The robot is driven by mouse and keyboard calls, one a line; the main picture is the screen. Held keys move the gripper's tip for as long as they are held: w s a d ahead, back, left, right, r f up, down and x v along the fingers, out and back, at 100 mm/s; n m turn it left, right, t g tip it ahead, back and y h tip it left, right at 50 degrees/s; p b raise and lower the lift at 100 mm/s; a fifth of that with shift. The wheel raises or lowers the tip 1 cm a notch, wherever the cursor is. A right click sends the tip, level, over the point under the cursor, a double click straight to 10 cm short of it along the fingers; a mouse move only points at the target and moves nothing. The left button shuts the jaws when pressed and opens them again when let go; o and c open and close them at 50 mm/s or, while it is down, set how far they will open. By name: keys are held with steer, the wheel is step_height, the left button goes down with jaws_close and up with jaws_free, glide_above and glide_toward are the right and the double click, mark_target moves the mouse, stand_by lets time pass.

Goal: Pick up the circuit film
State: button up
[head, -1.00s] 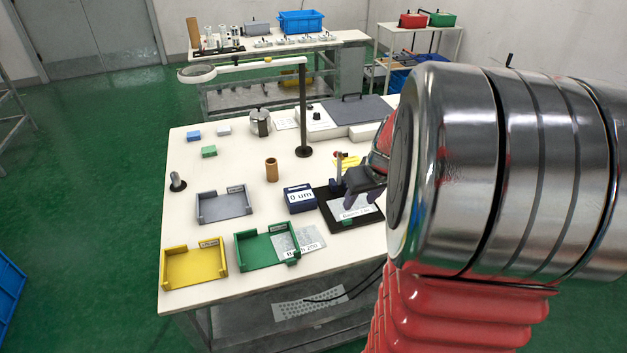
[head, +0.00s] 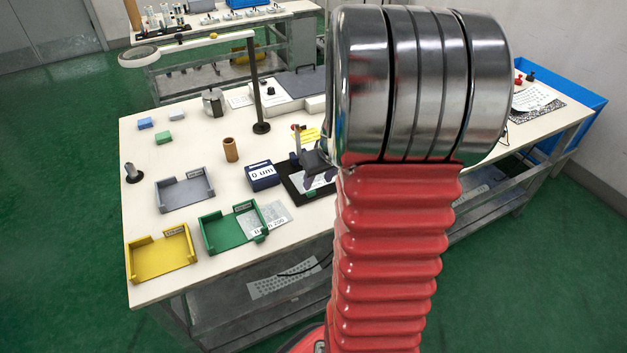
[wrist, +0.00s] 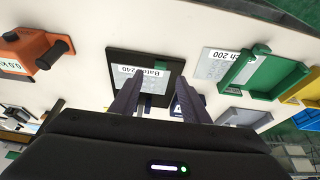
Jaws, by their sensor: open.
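A pale film labelled "Batch 240" (wrist: 153,71) lies on a black plate (wrist: 116,56). In the head view, the black plate (head: 292,186) is partly behind my gripper. Another film, "Batch 200" (wrist: 212,64), lies partly in the green tray (wrist: 250,72); it also shows in the head view (head: 274,213). I cannot tell which film the task calls the circuit film. My gripper (wrist: 160,92) is open and empty, its fingers on either side of the Batch 240 film's near part in the wrist view. Its height above the plate is unclear.
A dark blue block marked "0 um" (head: 262,176) stands left of the plate. Grey (head: 185,192) and yellow (head: 160,262) trays lie farther left. A wooden cylinder (head: 230,150) and a magnifier lamp post (head: 257,95) stand behind.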

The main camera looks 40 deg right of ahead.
mark_target(311, 191)
steer(key=shift+x, duration=1.35)
steer(key=shift+w+x, duration=0.1)
steer(key=shift+x, duration=1.2)
steer(key=shift+w+x, duration=0.15)
steer(key=shift+x, duration=1.15)
steer(key=shift+c, duration=0.5)
jaws_close()
steer(key=shift+r, duration=0.15)
step_height(311, 191, up, 10)
